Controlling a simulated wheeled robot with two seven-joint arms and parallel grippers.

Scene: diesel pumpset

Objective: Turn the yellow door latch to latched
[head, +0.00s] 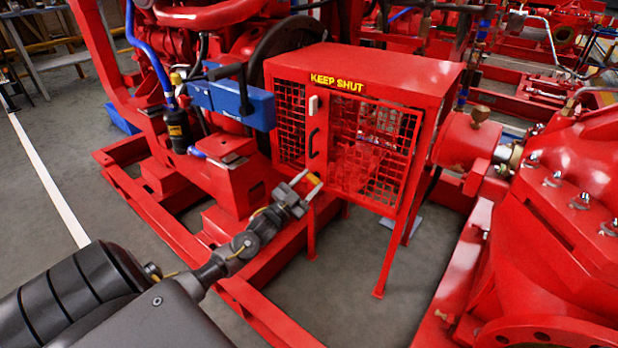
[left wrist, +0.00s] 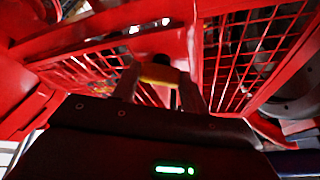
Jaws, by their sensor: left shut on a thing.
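The yellow door latch (head: 315,180) is low on the left edge of the mesh door (head: 376,150) of the red cage marked KEEP SHUT. My left gripper (head: 306,191) reaches up to it from the lower left and is shut on it. In the left wrist view the yellow latch (left wrist: 160,75) sits between the two grey fingers (left wrist: 158,88). The fingers cover part of the latch, so its exact angle is hard to tell. The door looks closed or nearly so. My right gripper is not in view.
A black door handle (head: 314,143) and a small white piece (head: 313,105) are above the latch. The red engine base rails (head: 190,245) run below my left arm. A red pump (head: 550,220) stands to the right. Grey floor (head: 345,285) is clear below the cage.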

